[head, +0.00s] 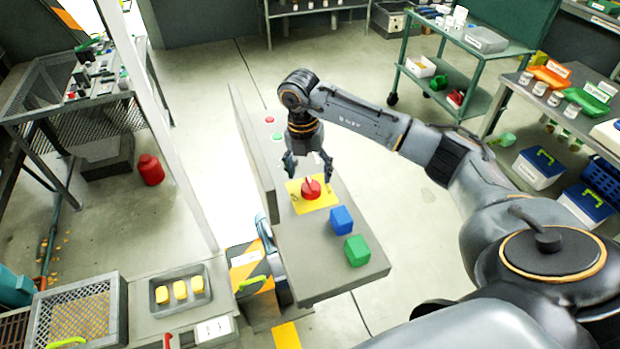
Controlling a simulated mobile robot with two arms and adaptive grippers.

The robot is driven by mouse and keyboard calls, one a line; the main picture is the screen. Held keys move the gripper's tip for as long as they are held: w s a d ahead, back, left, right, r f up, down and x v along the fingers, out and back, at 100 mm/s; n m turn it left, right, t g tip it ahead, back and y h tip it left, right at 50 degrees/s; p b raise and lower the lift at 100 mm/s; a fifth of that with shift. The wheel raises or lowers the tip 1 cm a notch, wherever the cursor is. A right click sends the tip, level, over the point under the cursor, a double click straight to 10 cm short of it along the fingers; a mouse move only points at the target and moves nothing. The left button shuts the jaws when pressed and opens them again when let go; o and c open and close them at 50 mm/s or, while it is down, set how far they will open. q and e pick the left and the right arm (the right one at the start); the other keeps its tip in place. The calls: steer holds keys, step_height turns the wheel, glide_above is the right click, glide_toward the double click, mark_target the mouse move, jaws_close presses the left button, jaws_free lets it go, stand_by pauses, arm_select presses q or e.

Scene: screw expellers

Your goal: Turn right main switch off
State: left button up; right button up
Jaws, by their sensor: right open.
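A red rotary main switch (311,188) sits on a yellow plate (297,203) on top of a grey panel box (308,252). A pale mark shows on the top of its knob. My right gripper (309,173) is open and points down, with its fingers above and around the knob. I cannot tell whether the fingers touch it. My left gripper is not in view.
A blue block (341,219) and a green block (357,250) stand on the panel box near the switch. Red (269,119) and green (277,136) buttons are farther back.

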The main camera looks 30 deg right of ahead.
mark_target(310, 183)
step_height(310, 183, down, 4)
steer(key=shift+s+d+f+p, duration=0.1)
steer(key=shift+s+f+p, duration=0.1)
steer(key=shift+p, duration=0.25)
steer(key=shift+w, duration=0.1)
steer(key=shift+c, duration=0.2)
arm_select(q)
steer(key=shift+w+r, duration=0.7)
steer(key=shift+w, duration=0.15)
arm_select(e)
steer(key=c, duration=1.1)
